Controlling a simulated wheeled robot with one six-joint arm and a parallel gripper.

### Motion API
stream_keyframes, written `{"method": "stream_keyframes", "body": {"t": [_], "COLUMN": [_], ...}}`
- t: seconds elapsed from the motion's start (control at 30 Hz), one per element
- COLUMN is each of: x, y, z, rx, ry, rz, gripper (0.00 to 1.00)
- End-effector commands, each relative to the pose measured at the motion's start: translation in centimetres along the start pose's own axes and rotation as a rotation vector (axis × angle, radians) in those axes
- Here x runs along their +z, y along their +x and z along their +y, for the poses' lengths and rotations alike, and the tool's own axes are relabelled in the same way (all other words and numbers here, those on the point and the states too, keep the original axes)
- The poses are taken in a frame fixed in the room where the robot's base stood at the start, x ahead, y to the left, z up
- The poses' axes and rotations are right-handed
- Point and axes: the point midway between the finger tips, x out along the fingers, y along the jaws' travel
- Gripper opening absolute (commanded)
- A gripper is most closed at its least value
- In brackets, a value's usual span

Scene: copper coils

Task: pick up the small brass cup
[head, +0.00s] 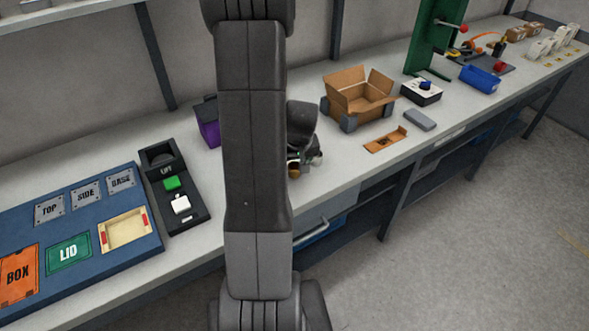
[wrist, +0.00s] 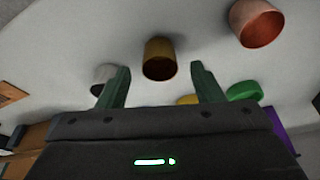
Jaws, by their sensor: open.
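The small brass cup (wrist: 160,60) shows in the wrist view at top centre, its dark open mouth towards the camera. It stands on the pale bench top beyond my gripper (wrist: 160,74), lined up between the two green fingers. The fingers are apart, with nothing held between them. In the head view my gripper (head: 302,152) is low over the bench, largely hidden behind my arm. A small brownish item (head: 294,172) shows beside it there; I cannot tell whether it is the brass cup.
Close by in the wrist view are a reddish cup (wrist: 258,24), a grey-white cup (wrist: 104,74), a yellow item (wrist: 188,99) and a green item (wrist: 244,90). In the head view a purple bin (head: 207,122) and an open cardboard box (head: 358,95) stand on the bench.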

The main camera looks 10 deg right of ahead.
Motion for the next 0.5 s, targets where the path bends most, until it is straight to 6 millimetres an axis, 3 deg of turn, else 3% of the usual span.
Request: {"method": "stream_keyframes", "body": {"t": [0.2,0.47,0.5], "x": [0.0,0.0,0.0], "y": [1.7,1.8,1.8], "z": [0.0,0.0,0.0], "rx": [0.001,0.001,0.001], "ry": [0.0,0.0,0.0], "rz": [-0.001,0.001,0.001], "gripper": [0.6,0.6,0.56]}}
